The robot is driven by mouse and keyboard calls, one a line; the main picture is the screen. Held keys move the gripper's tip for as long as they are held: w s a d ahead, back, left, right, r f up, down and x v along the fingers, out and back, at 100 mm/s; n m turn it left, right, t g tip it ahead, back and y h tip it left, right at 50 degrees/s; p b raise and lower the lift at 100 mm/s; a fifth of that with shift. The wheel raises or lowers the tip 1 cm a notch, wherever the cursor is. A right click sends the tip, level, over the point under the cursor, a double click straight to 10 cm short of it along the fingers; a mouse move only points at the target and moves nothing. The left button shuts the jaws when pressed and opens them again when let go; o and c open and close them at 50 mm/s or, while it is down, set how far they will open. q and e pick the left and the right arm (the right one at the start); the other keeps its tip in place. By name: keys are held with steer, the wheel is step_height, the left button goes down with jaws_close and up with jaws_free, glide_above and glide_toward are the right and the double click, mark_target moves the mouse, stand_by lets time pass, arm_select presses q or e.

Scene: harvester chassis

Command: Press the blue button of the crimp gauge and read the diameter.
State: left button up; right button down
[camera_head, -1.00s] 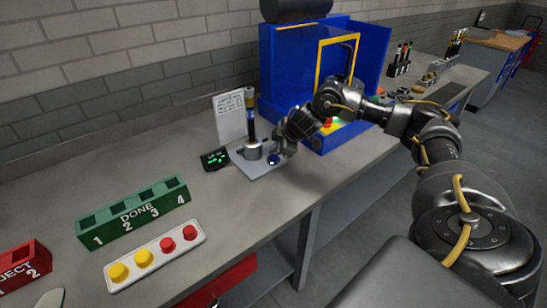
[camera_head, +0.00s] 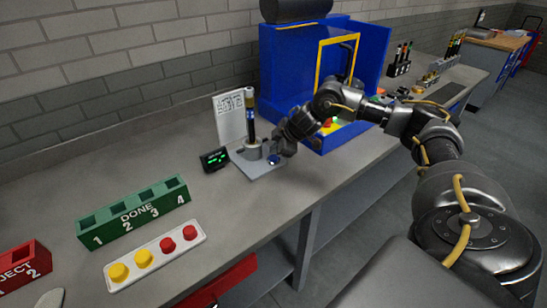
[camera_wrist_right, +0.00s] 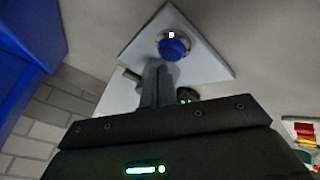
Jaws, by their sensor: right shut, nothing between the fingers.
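The crimp gauge (camera_head: 262,171) is a grey plate on the bench, with an upright holder carrying a dark cylindrical piece with a yellow band (camera_head: 250,115). Its blue button (camera_head: 272,160) sits at the plate's front; it also shows as a round blue cap on a ring in the right wrist view (camera_wrist_right: 174,48). A small black display (camera_head: 214,159) beside the plate has green digits, too small to read. My right gripper (camera_head: 280,152) is shut and empty, its fingertips close to the button; I cannot tell whether they touch. My left gripper is out of view.
A blue press-like machine (camera_head: 285,70) stands close behind and right of the gauge. A white card (camera_head: 230,118) stands behind it.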

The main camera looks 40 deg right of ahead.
mark_target(275, 157)
steer(key=shift+f, duration=0.15)
steer(key=shift+f, duration=0.3)
steer(key=shift+f, duration=0.45)
stand_by(0.9)
steer(key=shift+r, duration=0.15)
stand_by(0.3)
steer(key=shift+r+p, duration=0.75)
steer(key=shift+p, duration=0.1)
step_height(275, 157, up, 5)
steer(key=p, duration=0.5)
